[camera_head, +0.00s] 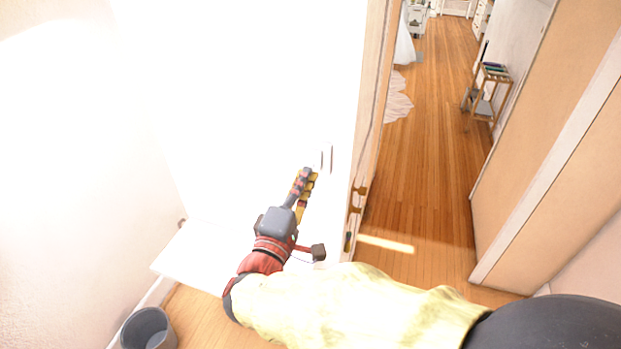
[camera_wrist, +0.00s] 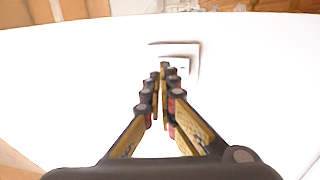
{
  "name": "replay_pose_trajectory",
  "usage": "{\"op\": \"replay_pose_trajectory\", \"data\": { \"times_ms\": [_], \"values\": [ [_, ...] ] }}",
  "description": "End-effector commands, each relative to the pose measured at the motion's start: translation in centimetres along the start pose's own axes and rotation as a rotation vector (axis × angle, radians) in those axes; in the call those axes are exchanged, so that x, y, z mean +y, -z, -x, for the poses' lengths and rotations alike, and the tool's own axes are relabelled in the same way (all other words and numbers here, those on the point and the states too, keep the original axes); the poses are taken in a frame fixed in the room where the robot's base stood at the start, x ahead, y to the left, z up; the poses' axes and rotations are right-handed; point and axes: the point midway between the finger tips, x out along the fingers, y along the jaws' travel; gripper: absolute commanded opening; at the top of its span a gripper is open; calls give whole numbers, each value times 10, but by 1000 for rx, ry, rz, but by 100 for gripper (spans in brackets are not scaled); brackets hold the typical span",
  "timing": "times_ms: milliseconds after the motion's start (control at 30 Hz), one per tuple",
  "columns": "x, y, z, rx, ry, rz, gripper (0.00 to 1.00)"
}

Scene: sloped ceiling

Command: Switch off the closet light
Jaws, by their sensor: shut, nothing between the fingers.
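The light switch (camera_head: 327,157) is a pale plate on the white wall, left of the doorway edge. It also shows in the wrist view as a white square plate (camera_wrist: 188,50) with a grey shadow along its edge. My gripper (camera_head: 308,172) is shut and empty, its yellow and black fingers pointing at the switch. In the wrist view the fingertips (camera_wrist: 163,70) overlap the lower part of the plate. I cannot tell whether they touch it. The rocker is partly hidden by the fingertips, and its position cannot be made out. The wall around is very bright.
A door edge with metal latch parts (camera_head: 355,205) stands just right of the switch. A wooden-floored passage (camera_head: 425,150) lies beyond, with a small wooden stand (camera_head: 490,85) along its right side. A grey bin (camera_head: 148,329) stands at the lower left.

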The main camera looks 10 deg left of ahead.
Motion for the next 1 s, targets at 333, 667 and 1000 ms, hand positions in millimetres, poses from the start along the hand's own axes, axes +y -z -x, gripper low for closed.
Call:
{"op": "replay_pose_trajectory", "data": {
  "times_ms": [333, 667, 1000],
  "values": [
    [19, 1, 62, 6, -2, -2, 0],
    [23, 0, 86, 1, -2, -1, 0],
    [23, -1, 87, 0, -2, 0, 0]
  ]
}}
